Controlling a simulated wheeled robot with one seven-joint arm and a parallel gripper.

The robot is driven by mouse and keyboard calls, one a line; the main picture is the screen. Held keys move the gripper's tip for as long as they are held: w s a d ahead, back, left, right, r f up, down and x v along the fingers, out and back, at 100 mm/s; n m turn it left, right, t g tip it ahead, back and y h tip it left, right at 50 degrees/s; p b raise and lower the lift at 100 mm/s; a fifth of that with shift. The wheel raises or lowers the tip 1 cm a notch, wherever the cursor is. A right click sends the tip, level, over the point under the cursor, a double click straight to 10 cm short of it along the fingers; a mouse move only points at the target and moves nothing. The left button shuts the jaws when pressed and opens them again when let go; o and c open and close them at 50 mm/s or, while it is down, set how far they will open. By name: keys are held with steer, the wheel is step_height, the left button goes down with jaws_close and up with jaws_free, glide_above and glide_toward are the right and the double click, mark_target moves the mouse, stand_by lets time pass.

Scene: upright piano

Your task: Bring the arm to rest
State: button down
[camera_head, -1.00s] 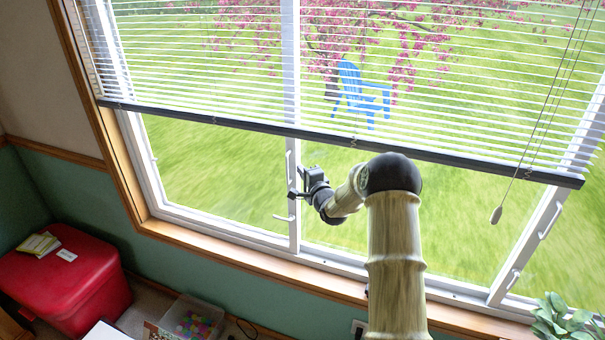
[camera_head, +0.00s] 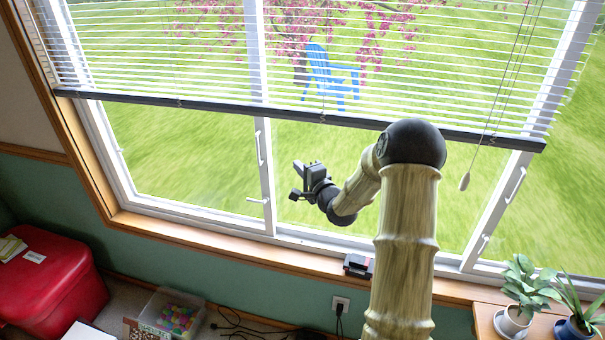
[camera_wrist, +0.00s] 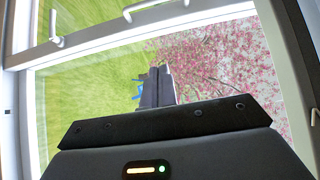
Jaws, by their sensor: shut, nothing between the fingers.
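My gripper (camera_head: 297,181) shows in the head view at the end of my bent arm, in front of the window panes. Its fingers are together and hold nothing. In the wrist view the gripper's two dark fingers (camera_wrist: 157,88) lie side by side, pointing toward the window. The arm's large dark joint is raised, and the forearm slopes down and left from it to the gripper. The gripper looks apart from the window frame, though the exact gap cannot be told.
A window (camera_head: 262,165) with a half-lowered blind (camera_head: 300,112) fills the back. A small dark object (camera_head: 357,265) is at the sill. Potted plants (camera_head: 514,318) stand at the lower right. A red box (camera_head: 60,280) and a clear bin (camera_head: 150,305) are at the lower left.

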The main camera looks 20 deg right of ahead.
steer(key=shift+s+d, duration=0.1)
steer(key=shift+s, duration=0.5)
steer(key=s+a+n+g+h+p, duration=0.1)
steer(key=s+a+n+g, duration=0.3)
steer(key=s, duration=0.6)
steer(key=s+a+r+n+g+h+p, duration=0.1)
steer(key=s+a+n+g+p, duration=0.2)
steer(key=s+n+g, duration=0.3)
steer(key=s+a+r+n+g+p, duration=0.1)
steer(key=s+a+n+g, duration=0.4)
steer(key=s, duration=1)
steer(key=shift+s+n+h+p, duration=0.4)
steer(key=shift+n+p, duration=0.1)
steer(key=shift+n, duration=0.1)
steer(key=shift+a+r, duration=0.1)
